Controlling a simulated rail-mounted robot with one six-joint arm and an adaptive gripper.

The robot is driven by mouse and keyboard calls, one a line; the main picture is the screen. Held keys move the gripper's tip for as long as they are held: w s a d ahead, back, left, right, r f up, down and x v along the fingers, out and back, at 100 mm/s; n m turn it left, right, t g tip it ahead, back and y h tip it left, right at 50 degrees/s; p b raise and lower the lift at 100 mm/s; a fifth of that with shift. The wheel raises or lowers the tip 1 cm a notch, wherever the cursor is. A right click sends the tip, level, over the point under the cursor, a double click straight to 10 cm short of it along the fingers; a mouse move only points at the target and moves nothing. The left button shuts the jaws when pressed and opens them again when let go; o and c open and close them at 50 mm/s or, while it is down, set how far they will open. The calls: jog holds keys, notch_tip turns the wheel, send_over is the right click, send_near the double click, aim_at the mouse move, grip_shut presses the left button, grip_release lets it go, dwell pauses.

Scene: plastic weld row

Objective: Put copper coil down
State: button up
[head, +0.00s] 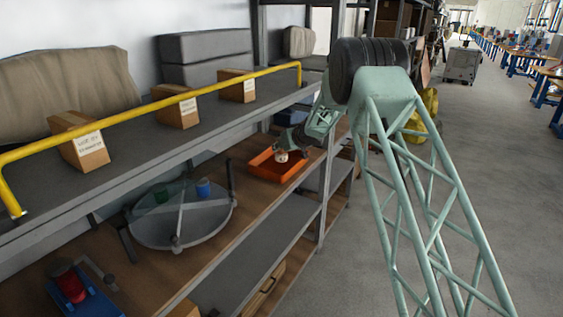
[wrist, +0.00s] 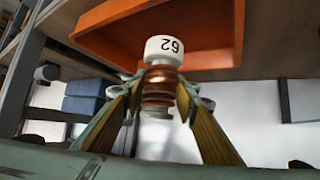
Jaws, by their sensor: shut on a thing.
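My gripper (wrist: 160,92) is shut on the copper coil (wrist: 158,84), with one finger on each side of it. The coil has copper windings and a white end cap with a two-digit number, which may be upside down. In the head view my gripper (head: 289,147) is at the orange tray (head: 262,172) on the wooden shelf, and the coil's pale end (head: 282,156) shows over the tray's inside. The orange tray also fills the top of the wrist view (wrist: 205,40). I cannot tell whether the coil touches the tray floor.
A round glass turntable (head: 165,225) with a green and a blue spool stands nearer on the shelf. A red spool on a blue base (head: 75,288) is at lower left. Cardboard boxes (head: 176,108) stand on the upper shelf behind a yellow rail (head: 150,112).

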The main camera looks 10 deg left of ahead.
aim_at(284, 156)
jog(key=shift+f+b, duration=0.35)
jog(key=shift+f, duration=0.55)
jog(key=shift+f+b, duration=0.9)
jog(key=shift+f, duration=0.95)
jog(key=o, duration=1.1)
jog(key=shift+f, duration=0.15)
jog(key=shift+r, duration=0.2)
